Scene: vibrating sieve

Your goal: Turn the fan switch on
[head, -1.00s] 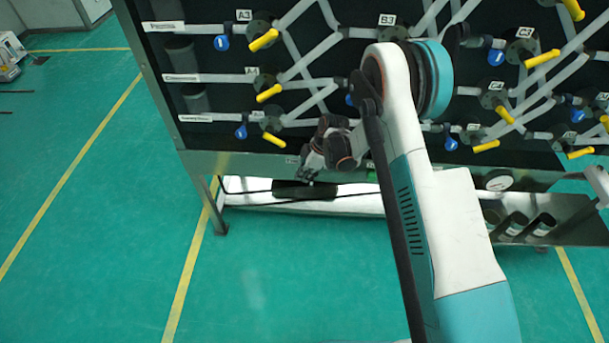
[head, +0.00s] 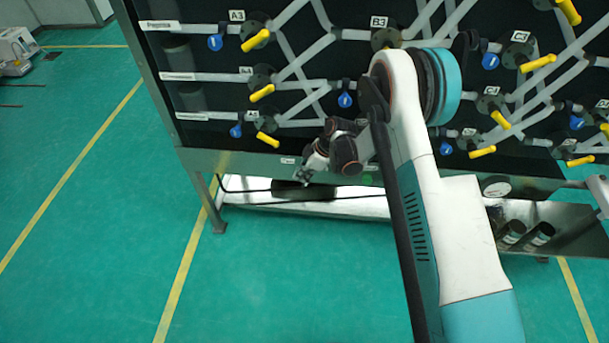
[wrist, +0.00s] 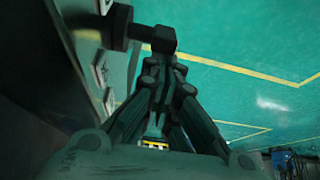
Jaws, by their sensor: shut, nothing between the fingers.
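My gripper (head: 304,178) is shut and empty at the lower front edge of the dark panel in the head view. In the wrist view its closed fingertips (wrist: 165,62) lie just below a dark knob with a crossbar (wrist: 150,34), which sticks out from the panel face at the left. This knob looks like the fan switch, but its label cannot be read. Fingertips and knob end overlap in the picture; I cannot tell whether they touch. In the head view the switch is hidden or too small to make out.
Yellow valve handles (head: 256,40) and blue tags (head: 215,43) cover the panel above. The green floor (head: 90,230) in front is clear.

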